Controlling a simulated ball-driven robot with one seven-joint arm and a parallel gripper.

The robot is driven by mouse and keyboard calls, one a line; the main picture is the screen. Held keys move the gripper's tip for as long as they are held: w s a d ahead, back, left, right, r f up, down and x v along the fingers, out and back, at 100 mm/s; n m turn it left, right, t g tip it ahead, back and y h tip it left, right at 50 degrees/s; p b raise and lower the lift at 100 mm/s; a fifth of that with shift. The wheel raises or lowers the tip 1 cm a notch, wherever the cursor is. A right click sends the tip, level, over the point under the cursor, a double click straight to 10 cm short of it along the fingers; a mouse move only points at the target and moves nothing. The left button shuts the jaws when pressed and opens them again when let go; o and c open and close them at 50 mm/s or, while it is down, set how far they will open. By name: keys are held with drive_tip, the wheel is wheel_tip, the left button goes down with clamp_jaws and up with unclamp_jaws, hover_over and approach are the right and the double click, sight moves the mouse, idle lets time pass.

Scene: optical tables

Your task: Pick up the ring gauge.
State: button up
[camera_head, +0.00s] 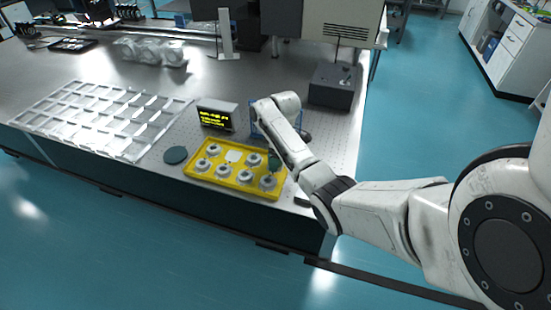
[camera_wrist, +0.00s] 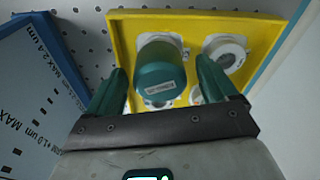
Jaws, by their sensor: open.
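A yellow tray (camera_head: 228,186) near the table's front edge holds several round pale ring-shaped pieces with raised centres; one of these pieces (camera_head: 223,171) lies in the front row. I cannot tell which is the ring gauge. In the wrist view, a teal cylinder with a small white label (camera_wrist: 158,72) stands over the yellow tray (camera_wrist: 119,42), between the green fingers of my gripper (camera_wrist: 162,66). The fingers are apart, with gaps on both sides of the cylinder. A white ring piece (camera_wrist: 226,50) is to its right; another below is partly hidden. My gripper (camera_head: 273,160) is over the tray's right end.
A clear divided tray (camera_head: 95,115) fills the left side.

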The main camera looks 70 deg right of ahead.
drive_tip(key=c, duration=1.4)
drive_tip(key=shift+r, duration=0.2)
